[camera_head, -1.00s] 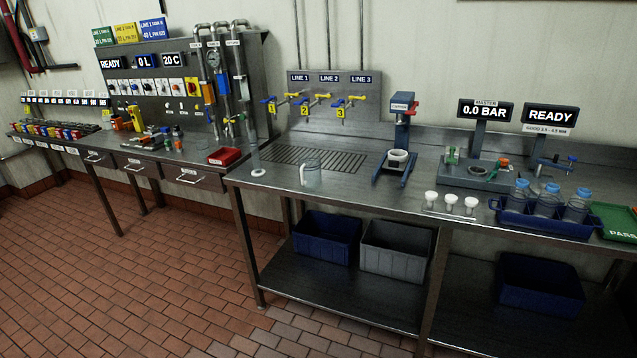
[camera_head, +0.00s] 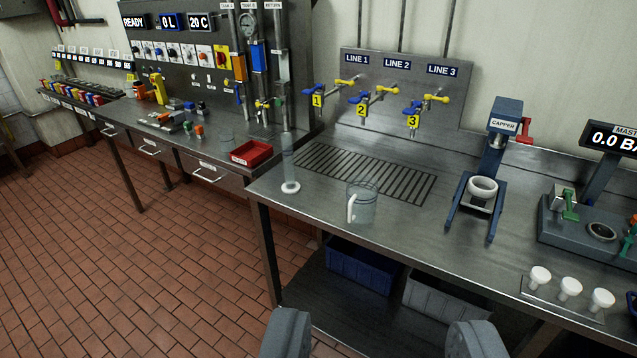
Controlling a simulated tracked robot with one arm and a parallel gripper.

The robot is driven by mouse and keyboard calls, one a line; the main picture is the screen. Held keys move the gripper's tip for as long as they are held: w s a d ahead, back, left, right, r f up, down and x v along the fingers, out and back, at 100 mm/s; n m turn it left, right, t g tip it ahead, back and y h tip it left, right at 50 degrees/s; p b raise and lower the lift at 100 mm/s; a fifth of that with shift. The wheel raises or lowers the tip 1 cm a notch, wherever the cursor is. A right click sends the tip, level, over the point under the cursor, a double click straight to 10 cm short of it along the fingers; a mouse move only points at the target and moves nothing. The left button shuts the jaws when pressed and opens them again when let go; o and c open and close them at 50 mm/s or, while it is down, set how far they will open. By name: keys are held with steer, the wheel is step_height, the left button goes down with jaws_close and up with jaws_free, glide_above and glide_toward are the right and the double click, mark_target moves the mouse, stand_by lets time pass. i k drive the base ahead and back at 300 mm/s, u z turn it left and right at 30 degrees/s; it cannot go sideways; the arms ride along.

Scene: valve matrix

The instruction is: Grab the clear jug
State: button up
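The clear jug (camera_head: 363,204) stands upright on the steel bench (camera_head: 300,217), just in front of the slotted drain grate (camera_head: 400,183). Its white handle (camera_head: 351,208) faces left and toward me. My gripper (camera_head: 381,340) shows at the bottom edge as two grey fingers set wide apart, with nothing between them. It is well short of the jug, in front of and below the bench top. The rest of my gripper is out of the frame.
A clear tube on a white base (camera_head: 290,180) stands left of the jug. The blue capper (camera_head: 485,185) stands to the right, with white caps (camera_head: 569,288) in front. Taps (camera_head: 363,103) are on the wall panel behind. The bench's front edge lies between my gripper and the jug.

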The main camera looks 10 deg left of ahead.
mark_target(359, 203)
steer(key=u, duration=0.35)
steer(key=i, duration=1.4)
steer(key=u, duration=0.4)
